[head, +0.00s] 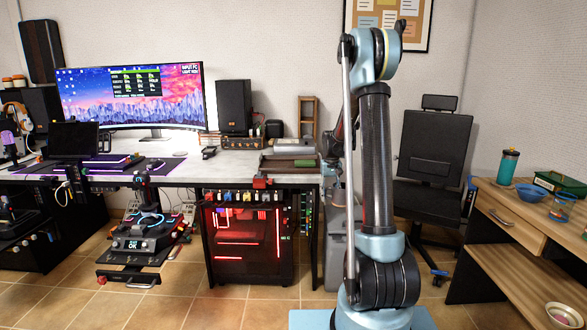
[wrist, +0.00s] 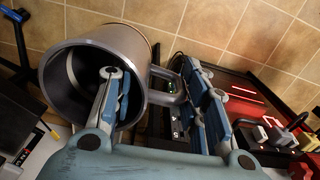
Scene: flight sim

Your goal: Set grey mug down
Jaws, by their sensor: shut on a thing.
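The grey mug (wrist: 135,42) is in the wrist view, a metal-looking cylinder with its open mouth facing the camera. My gripper (wrist: 152,78) is shut on it. One finger lies across the mouth, seemingly inside the rim, and the other is outside on the handle side. The handle (wrist: 166,74) shows between the fingers. The mug looks clear of any surface, with tiled floor behind it. In the head view my arm hides most of the gripper, and I cannot make out the mug for sure.
The grey desk (head: 235,172) holds a monitor (head: 133,95), a speaker (head: 234,106) and a tray (head: 281,165) with a green item near its right end. A red-lit PC (head: 245,245) stands below. A wooden desk (head: 510,215) with a teal bottle (head: 508,166) is at right.

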